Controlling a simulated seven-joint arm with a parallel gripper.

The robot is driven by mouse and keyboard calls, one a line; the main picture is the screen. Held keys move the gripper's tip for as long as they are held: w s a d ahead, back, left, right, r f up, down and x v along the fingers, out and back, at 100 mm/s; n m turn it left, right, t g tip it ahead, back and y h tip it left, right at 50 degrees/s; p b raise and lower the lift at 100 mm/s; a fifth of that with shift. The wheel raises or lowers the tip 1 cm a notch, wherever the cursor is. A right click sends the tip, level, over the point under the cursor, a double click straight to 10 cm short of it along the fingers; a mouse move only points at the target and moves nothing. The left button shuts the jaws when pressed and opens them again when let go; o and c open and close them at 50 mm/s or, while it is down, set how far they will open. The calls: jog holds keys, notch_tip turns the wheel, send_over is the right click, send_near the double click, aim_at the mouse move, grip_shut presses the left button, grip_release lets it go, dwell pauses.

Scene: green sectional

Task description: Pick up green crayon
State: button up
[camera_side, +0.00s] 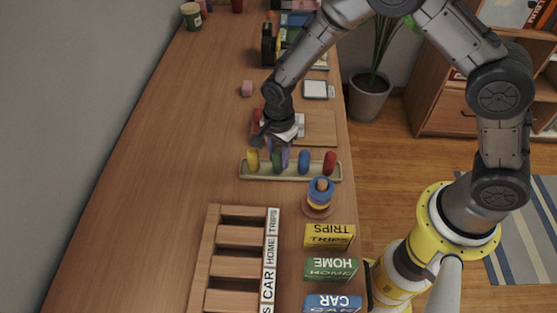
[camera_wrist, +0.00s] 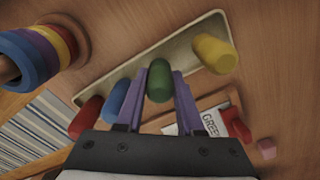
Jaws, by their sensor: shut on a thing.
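The green crayon (camera_wrist: 160,82) is a thick rounded peg in the wrist view, between the two purple fingers of my gripper (camera_wrist: 158,88). My gripper is shut on it. In the side view the green crayon (camera_side: 277,160) stands at the long pale tray (camera_side: 262,175), with my gripper (camera_side: 279,153) just behind and above it. Yellow (camera_side: 253,160), blue (camera_side: 304,161) and red (camera_side: 330,162) crayons stand along the same tray. I cannot tell whether the green crayon touches the tray.
A ring stacker (camera_side: 319,197) stands just in front of the tray's right end. Yellow, green and blue labelled boxes (camera_side: 330,235) line the table's right edge. A wooden sorter (camera_side: 214,250) lies front left. A wooden board (camera_side: 320,127) lies behind the tray. The table's left is clear.

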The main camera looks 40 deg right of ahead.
grip_shut()
jog(key=shift+r, duration=0.15)
